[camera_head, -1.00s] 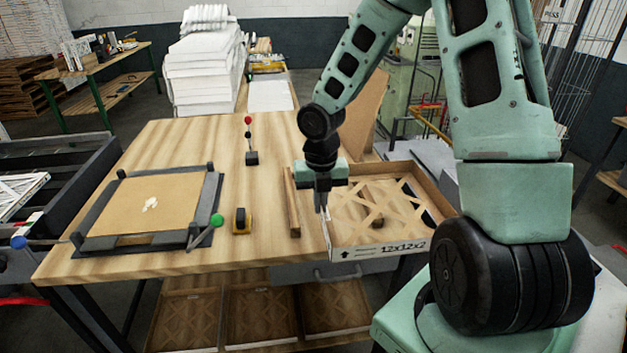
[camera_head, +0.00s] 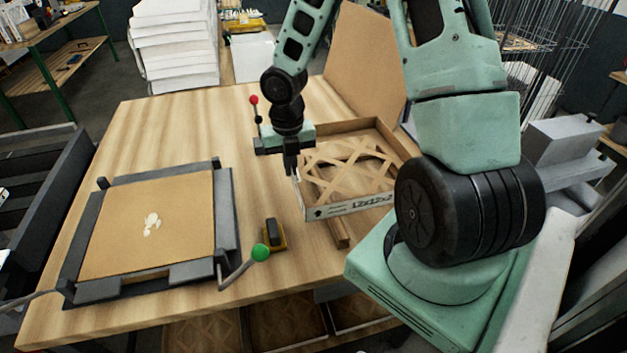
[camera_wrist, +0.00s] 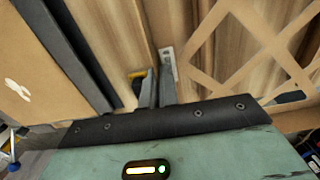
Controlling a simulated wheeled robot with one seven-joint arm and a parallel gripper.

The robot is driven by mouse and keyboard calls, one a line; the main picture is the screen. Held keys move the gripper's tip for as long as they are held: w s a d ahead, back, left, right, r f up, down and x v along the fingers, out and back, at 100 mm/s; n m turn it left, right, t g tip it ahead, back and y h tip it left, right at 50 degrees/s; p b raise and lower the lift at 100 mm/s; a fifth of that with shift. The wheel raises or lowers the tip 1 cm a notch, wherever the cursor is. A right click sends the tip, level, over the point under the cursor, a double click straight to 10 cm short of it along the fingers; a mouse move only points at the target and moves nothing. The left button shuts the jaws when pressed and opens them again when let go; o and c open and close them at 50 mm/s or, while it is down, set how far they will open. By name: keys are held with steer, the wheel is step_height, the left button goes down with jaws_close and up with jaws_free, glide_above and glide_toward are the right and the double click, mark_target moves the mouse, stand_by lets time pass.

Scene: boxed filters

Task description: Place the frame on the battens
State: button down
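The frame (camera_head: 353,206) is an open cardboard tray with a lattice inside and "12x12x2" on its front wall. It sits at the right of the wooden table, with its lattice (camera_wrist: 212,75) at the right of the wrist view. My gripper (camera_head: 292,168) points down at the frame's left wall and appears shut on it. In the wrist view, my fingers (camera_wrist: 157,88) meet the end of that wall. One wooden batten (camera_head: 339,235) sticks out from under the frame's front side. Any other batten is hidden, and I cannot tell whether the frame touches it.
A dark fixture (camera_head: 226,222) holding a tan panel (camera_head: 150,235) lies at the left, with a green-knobbed lever (camera_head: 260,252). A yellow-black block (camera_head: 274,236) lies near the frame. A red-knobbed stand (camera_head: 254,101) is behind my gripper. A cardboard sheet (camera_head: 365,60) stands behind the frame.

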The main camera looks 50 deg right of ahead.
steer(key=shift+f, duration=3.4)
steer(key=shift+f, duration=0.15)
steer(key=c, duration=1.7)
jaws_free()
